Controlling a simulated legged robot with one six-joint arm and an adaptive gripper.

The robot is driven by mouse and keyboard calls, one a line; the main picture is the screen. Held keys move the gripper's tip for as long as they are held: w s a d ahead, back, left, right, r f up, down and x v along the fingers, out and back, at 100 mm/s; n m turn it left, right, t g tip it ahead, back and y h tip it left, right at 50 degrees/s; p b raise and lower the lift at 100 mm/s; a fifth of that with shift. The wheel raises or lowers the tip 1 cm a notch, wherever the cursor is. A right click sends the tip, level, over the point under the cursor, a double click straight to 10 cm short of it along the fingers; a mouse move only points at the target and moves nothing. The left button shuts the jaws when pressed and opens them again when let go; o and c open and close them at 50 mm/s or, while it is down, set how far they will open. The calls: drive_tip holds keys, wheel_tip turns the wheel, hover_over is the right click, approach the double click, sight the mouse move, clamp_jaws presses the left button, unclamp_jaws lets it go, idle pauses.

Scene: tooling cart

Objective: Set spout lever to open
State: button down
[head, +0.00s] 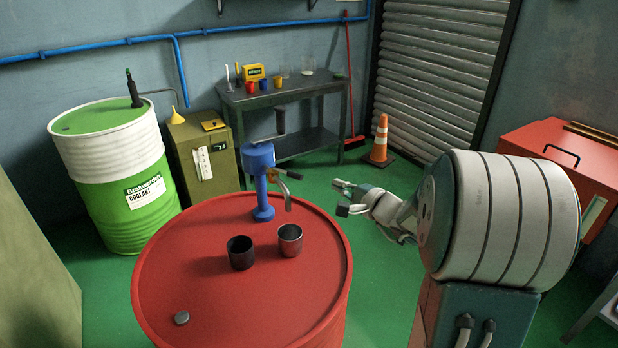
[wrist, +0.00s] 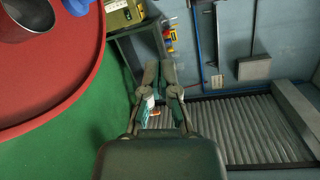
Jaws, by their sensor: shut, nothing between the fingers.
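A blue pump (head: 260,167) stands upright on the red drum (head: 200,290). Its curved metal spout (head: 285,192) points right and down over the drum top. A small dark-tipped lever (head: 291,175) sticks out to the right above the spout; its exact setting is too small to tell. My gripper (head: 341,197) is to the right of the lever, past the drum's edge and apart from it. In the wrist view my gripper (wrist: 160,72) is shut and empty, and only a blue bit of the pump (wrist: 76,5) shows at the top.
A dark cup (head: 240,252) and a metal cup (head: 290,240) stand on the drum below the spout, near a small round cap (head: 181,318). A grey workbench (head: 285,93) stands behind, with an orange cone (head: 381,140) beside it. The space between gripper and pump looks clear.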

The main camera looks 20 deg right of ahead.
sight(287, 173)
drive_tip(key=w+a, duration=0.5)
drive_tip(key=w, duration=0.2)
drive_tip(key=shift+w+a+f+n, duration=0.15)
drive_tip(key=shift+w+a+n, duration=0.05)
drive_tip(key=shift+w+n, duration=0.1)
idle(0.4)
drive_tip(key=shift+s, duration=0.1)
idle(0.3)
